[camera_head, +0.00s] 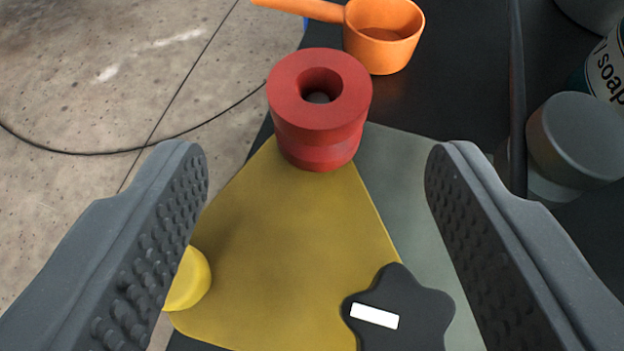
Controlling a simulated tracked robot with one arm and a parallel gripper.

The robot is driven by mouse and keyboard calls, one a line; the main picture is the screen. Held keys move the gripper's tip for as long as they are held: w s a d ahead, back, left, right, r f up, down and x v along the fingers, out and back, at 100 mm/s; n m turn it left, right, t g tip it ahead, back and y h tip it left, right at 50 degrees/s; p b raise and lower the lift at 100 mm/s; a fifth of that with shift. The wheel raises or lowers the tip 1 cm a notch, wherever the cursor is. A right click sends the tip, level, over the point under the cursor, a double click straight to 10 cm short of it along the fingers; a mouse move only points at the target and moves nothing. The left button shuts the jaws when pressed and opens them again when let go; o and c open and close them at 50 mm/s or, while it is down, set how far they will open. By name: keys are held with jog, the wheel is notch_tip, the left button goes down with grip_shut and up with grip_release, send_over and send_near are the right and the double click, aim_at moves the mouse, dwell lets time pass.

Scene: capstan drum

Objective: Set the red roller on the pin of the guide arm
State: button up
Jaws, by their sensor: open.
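The red roller (318,128) stands upright at the narrow far end of a flat yellow plate (290,235), which looks like the guide arm. The roller has a grooved waist and an open bore on top. A dark grey rounded end (318,97) shows down inside the bore and may be the pin; how far the roller sits down on it is hidden. My gripper (317,155) is open, with one finger at each side of the picture. The roller is beyond and between the fingertips, touching neither.
A black star-shaped knob (405,318) with a white mark is at the plate's near right corner, and a yellow round knob (188,280) at its left edge. An orange cup (385,45) stands just behind the roller. A grey capped container (575,140) and a soap container (608,70) are right.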

jog(key=shift+v, duration=1.65)
jog(key=shift+r, duration=0.1)
